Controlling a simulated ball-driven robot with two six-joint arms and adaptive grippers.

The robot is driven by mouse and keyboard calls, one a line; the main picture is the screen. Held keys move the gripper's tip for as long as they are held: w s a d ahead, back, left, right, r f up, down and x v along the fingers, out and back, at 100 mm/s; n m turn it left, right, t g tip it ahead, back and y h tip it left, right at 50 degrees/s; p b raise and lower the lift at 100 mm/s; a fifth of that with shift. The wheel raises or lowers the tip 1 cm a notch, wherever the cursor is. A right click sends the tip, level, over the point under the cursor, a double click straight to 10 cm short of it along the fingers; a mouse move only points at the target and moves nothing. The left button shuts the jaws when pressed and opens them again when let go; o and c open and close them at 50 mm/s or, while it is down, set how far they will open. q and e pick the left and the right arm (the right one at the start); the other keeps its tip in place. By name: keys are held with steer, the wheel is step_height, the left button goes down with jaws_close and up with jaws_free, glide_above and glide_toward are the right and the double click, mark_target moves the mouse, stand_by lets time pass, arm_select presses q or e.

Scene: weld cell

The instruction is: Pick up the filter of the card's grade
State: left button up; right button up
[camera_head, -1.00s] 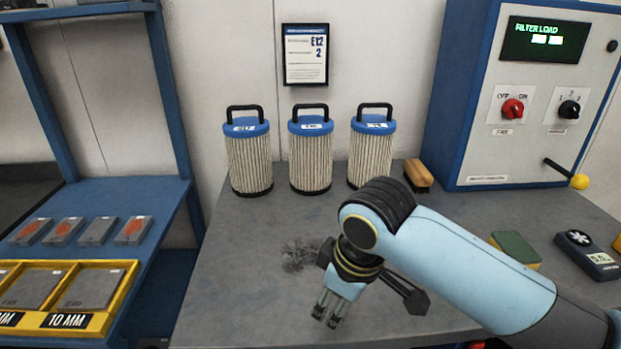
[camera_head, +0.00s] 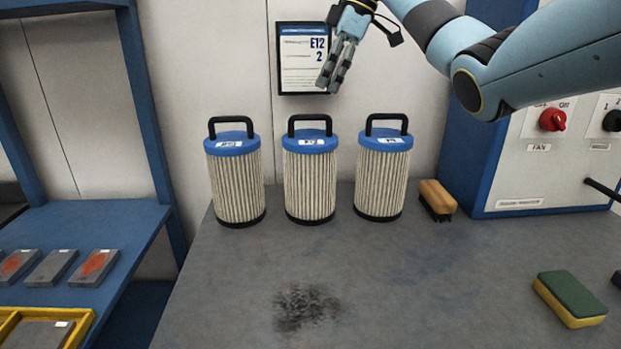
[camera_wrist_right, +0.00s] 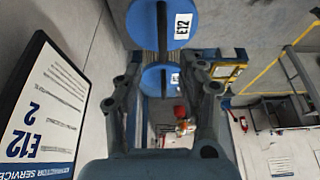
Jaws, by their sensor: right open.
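Three pleated filters with blue caps and black handles stand upright in a row: left filter (camera_head: 236,185), middle filter (camera_head: 310,185) and right filter (camera_head: 382,185). Their labels are too small to read surely in the head view. The card (camera_head: 300,50) on the wall reads E12 and 2; it also shows in the wrist view (camera_wrist_right: 45,110). My right gripper (camera_head: 333,80) is open and empty, in front of the card and above the row. In the right wrist view, a blue cap labelled E12 (camera_wrist_right: 180,22) lies beyond the open fingers (camera_wrist_right: 164,72), with another cap behind. My left gripper is out of view.
A brown brush (camera_head: 437,198) stands right of the filters, beside the control cabinet (camera_head: 540,165). A green and yellow sponge (camera_head: 570,298) lies at the right. A blue rack (camera_head: 110,235) with grey plates is at the left.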

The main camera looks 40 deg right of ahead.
mark_target(310, 116)
steer(key=x, duration=0.3)
steer(key=shift+a, duration=0.1)
steer(key=shift+w+f, duration=0.15)
steer(key=shift+f, duration=0.2)
steer(key=x, duration=0.1)
steer(key=p+x, duration=0.1)
steer(key=x, duration=0.2)
steer(key=shift+a+f+p, duration=0.15)
steer(key=shift+a+p, duration=0.2)
steer(key=shift+p, duration=0.05)
steer(key=shift+a+f, duration=0.1)
steer(key=shift+f, duration=0.4)
jaws_close()
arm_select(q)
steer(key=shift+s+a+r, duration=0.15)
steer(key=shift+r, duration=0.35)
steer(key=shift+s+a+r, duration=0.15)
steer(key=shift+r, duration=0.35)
arm_select(e)
steer(key=shift+w+r, duration=0.1)
